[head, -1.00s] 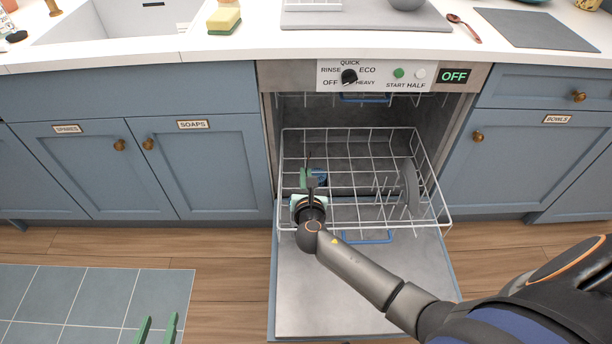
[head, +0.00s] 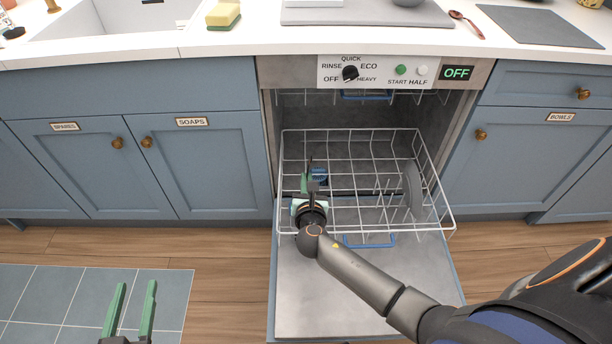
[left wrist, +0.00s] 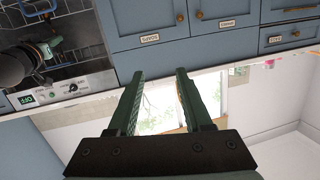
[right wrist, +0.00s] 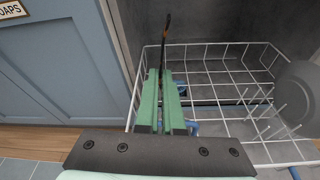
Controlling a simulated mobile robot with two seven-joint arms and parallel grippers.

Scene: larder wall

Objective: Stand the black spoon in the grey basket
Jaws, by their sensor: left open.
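The black spoon (right wrist: 166,42) stands nearly upright between the fingers of my right gripper (right wrist: 162,75), its dark end pointing up past the fingertips. In the head view my right gripper (head: 308,186) is over the left part of the pulled-out dishwasher rack. A blue item (head: 321,176) shows just beside its fingers, partly hidden by them. I cannot make out a grey basket clearly; the gripper and arm cover that part of the rack. My left gripper (head: 131,308) is open and empty, low over the floor in front of the cupboards; its fingers also show apart in the left wrist view (left wrist: 157,78).
The white wire rack (head: 452,230) holds a grey plate (head: 411,190) on its right side. The open dishwasher door (head: 340,300) lies below. The worktop above carries a sponge (head: 223,14), a grey board (head: 540,27) and a brown spoon (head: 467,23).

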